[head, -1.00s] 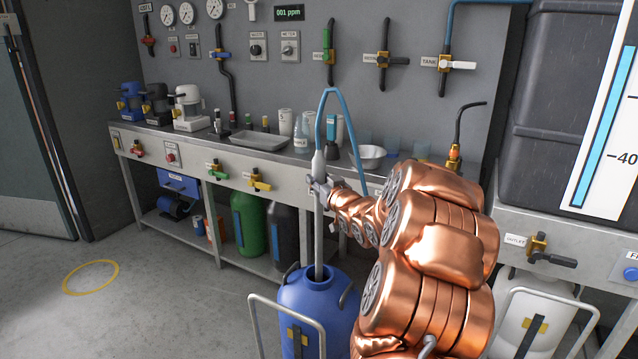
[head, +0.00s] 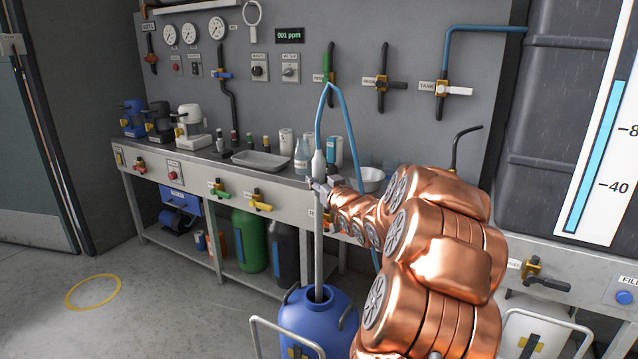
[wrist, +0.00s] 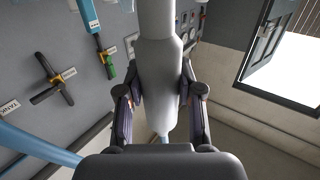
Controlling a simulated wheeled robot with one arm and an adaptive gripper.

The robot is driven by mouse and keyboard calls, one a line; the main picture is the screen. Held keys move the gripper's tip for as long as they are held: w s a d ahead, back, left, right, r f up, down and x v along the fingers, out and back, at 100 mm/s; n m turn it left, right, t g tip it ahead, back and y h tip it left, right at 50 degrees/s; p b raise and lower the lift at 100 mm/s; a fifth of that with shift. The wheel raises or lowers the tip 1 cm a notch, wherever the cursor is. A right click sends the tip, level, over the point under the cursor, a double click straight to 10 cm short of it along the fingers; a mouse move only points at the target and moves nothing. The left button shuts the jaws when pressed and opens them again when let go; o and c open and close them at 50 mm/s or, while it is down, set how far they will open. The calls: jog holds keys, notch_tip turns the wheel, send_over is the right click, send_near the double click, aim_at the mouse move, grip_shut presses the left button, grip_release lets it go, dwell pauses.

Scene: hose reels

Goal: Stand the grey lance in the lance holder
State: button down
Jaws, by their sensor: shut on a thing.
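The grey lance (head: 319,240) stands upright in my gripper (head: 320,187), with a blue hose (head: 341,112) looping from its top. My gripper is shut around the thicker upper part of the lance. Its lower end is in the mouth of the blue drum (head: 297,318). In the wrist view, the lance (wrist: 158,75) runs between the two fingers of my gripper (wrist: 160,103). I cannot pick out the lance holder in these views.
The bench (head: 284,200) behind carries a tray (head: 260,159), a bowl (head: 371,180) and bottles. A green drum (head: 249,240) stands beneath it. A white container (head: 540,338) is at the lower right. The floor at left is clear around a yellow ring (head: 94,291).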

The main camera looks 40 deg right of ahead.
aim_at(319, 149)
jog(key=shift+r+p, duration=4.75)
jog(key=shift+r, duration=1.7)
